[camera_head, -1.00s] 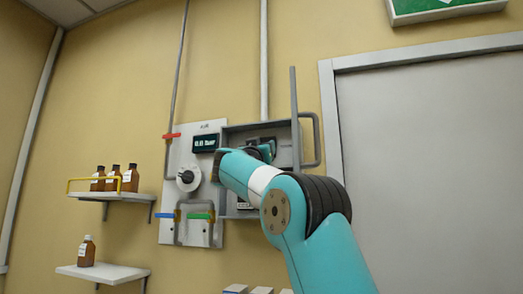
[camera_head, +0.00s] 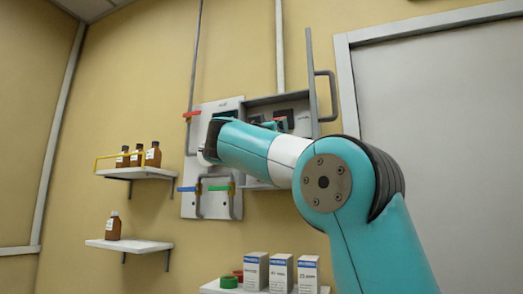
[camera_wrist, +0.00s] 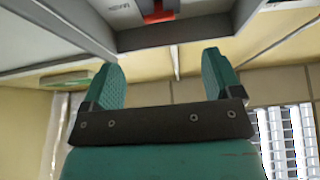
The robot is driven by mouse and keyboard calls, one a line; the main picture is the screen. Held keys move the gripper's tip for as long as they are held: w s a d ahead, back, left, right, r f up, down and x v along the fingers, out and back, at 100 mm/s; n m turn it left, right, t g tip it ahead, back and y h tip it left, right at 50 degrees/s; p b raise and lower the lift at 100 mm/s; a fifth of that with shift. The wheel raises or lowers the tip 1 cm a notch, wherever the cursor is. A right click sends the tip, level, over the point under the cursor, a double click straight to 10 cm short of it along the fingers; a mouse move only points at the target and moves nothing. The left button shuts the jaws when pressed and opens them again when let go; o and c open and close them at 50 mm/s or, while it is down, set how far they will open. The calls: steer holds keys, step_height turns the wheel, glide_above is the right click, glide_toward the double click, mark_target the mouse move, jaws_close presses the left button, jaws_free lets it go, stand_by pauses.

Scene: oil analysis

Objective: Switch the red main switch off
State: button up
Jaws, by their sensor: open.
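The red main switch (camera_wrist: 158,12) shows at the top edge of the wrist view, on a dark mount in a grey housing; its upper part is cut off. My gripper (camera_wrist: 163,68) is open and empty, with its two teal fingers apart below the switch in the picture and not visibly touching it. In the head view the open grey box (camera_head: 262,104) is on the wall, and my arm covers much of its lower part.
The box's door (camera_head: 312,85) stands open with a grey handle. Left of it, a panel carries a red lever (camera_head: 192,114), a blue lever (camera_head: 187,189) and a green lever (camera_head: 220,187). Shelves with brown bottles (camera_head: 153,155) are at left; white boxes (camera_head: 281,272) stand below.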

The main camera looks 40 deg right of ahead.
steer(key=b+v, duration=0.2)
steer(key=v, duration=0.4)
stand_by(0.4)
steer(key=w+a+f+n+t+y, duration=0.4)
steer(key=w+a+f+n+y, duration=0.1)
steer(key=f+y, duration=0.25)
steer(key=w+a+f+n+t+y, duration=0.3)
steer(key=w+a+f+n+y, duration=0.3)
steer(key=f, duration=0.3)
steer(key=s+a+f+n+g+y, duration=0.3)
steer(key=a+f+y, duration=0.4)
steer(key=f, duration=0.4)
steer(key=s+a+f+n+g+y, duration=0.25)
steer(key=s+a+f, duration=0.2)
steer(key=f, duration=0.25)
steer(key=s+a+f+n+g+y, duration=0.1)
steer(key=s+a+f+g+y, duration=0.2)
steer(key=s+f, duration=0.4)
steer(key=s+a+f+n+g, duration=0.1)
steer(key=s+f+g, duration=0.3)
steer(key=s, duration=0.5)
steer(key=s+a+f+n+g, duration=0.2)
steer(key=s+a+f+g, duration=0.2)
steer(key=s, duration=0.5)
steer(key=shift+x, duration=1)
